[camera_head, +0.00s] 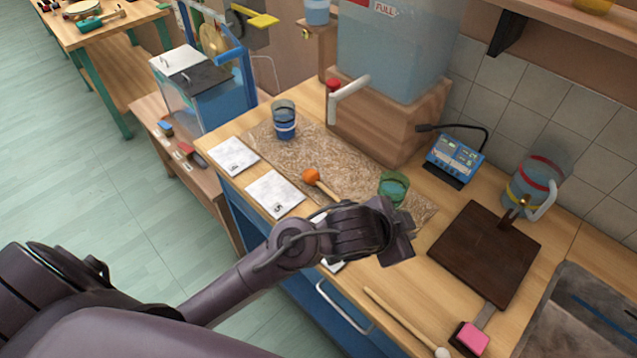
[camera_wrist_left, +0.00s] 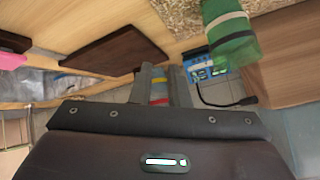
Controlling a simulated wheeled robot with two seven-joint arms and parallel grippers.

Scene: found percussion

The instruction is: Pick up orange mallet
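The orange mallet has a round orange head (camera_head: 312,176) and a light wooden handle. It lies on the speckled mat (camera_head: 335,163) on the counter. The handle points toward my left forearm, which hides its far end. My left gripper (camera_head: 403,238) is over the counter, to the right of the mallet and just below the green cup (camera_head: 393,187). In the left wrist view my two fingers (camera_wrist_left: 165,85) stand apart with a gap between them, holding nothing. The mallet does not show in that view. My right gripper is in neither view.
A blue-banded glass (camera_head: 284,122) and white cards (camera_head: 274,193) are near the mat's left side. A wooden block (camera_head: 385,125) carries a water tank. To the right are a blue device (camera_head: 453,158), a pitcher (camera_head: 533,187), a dark board (camera_head: 485,252) and a white-headed mallet (camera_head: 400,318).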

